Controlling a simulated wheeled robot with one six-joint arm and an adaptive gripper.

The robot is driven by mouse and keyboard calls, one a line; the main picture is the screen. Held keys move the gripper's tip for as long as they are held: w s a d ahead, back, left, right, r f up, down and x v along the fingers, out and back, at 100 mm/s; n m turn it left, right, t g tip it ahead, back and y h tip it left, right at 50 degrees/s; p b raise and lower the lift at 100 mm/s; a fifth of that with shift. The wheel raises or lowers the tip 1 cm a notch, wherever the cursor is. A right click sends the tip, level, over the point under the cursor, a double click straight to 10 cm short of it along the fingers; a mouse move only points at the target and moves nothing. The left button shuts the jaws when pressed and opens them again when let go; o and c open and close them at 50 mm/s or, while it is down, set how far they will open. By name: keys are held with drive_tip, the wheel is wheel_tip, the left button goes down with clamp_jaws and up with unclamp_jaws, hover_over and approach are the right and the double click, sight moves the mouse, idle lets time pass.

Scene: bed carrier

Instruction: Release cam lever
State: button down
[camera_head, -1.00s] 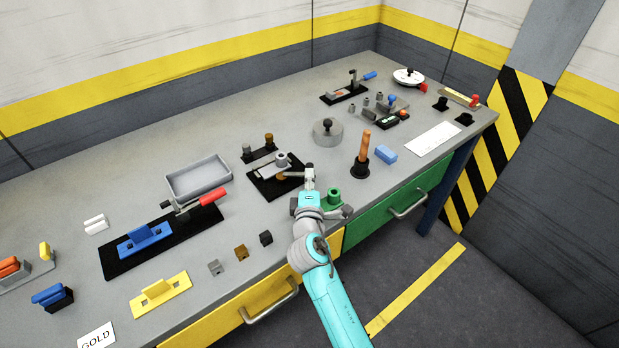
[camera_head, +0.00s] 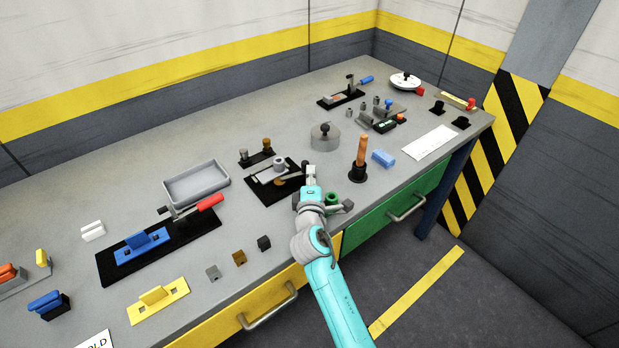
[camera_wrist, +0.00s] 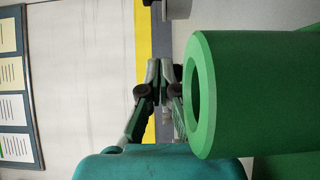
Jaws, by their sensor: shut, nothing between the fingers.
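The cam lever fixture is a black plate (camera_head: 262,187) with a grey round post (camera_head: 280,163), a pale lever bar (camera_head: 266,176) and a brown disc (camera_head: 284,182). My gripper (camera_head: 308,168) is just right of this plate, near the bar's right end; I cannot tell whether they touch. In the wrist view my gripper (camera_wrist: 166,72) has its fingertips together with nothing between them. The lever does not show in that view. A green hollow cylinder (camera_wrist: 240,95) fills the wrist view's right side; in the head view it is the green part (camera_head: 332,198) beside my wrist.
A grey lidded pot (camera_head: 325,140) stands behind my gripper, and an orange handle in a black holder (camera_head: 358,160) stands to its right. Two knobbed posts (camera_head: 256,154) are behind the plate. A grey tray (camera_head: 196,183) and red-handled clamp (camera_head: 208,203) lie left. The bench front edge is close.

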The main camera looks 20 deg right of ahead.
drive_tip(key=shift+x, duration=1.05)
drive_tip(key=v, duration=1.2)
drive_tip(key=shift+a, duration=0.1)
